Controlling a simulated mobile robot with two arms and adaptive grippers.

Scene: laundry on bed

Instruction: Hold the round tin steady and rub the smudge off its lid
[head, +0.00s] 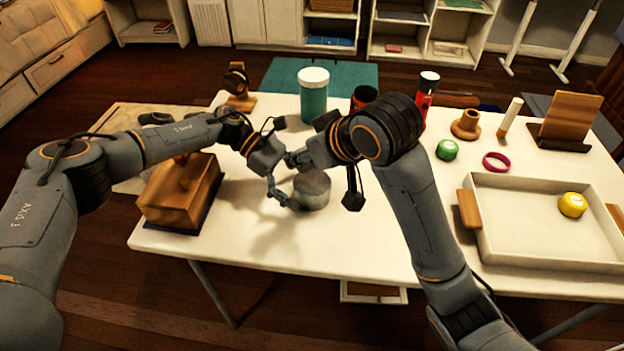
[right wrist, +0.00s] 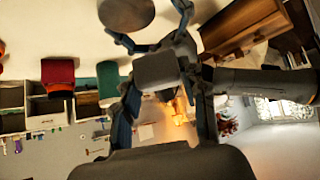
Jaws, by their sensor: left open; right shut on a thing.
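The round tin (head: 312,190) is grey and stands upright near the front middle of the white table. In the right wrist view, its round top (right wrist: 126,13) is cut by the upper edge. No smudge can be made out on the lid. My left gripper (head: 288,183) is open at the tin's left side, fingers spread toward it; contact is unclear. My right gripper (right wrist: 160,80) is shut on a grey block-like pad (right wrist: 157,70), held apart from the tin. In the head view, my right arm mostly hides that gripper and pad.
A wooden box (head: 180,195) stands left of the tin. Behind it are a teal jar with white lid (head: 313,95) and a headphone-like object on a stand (head: 238,85).

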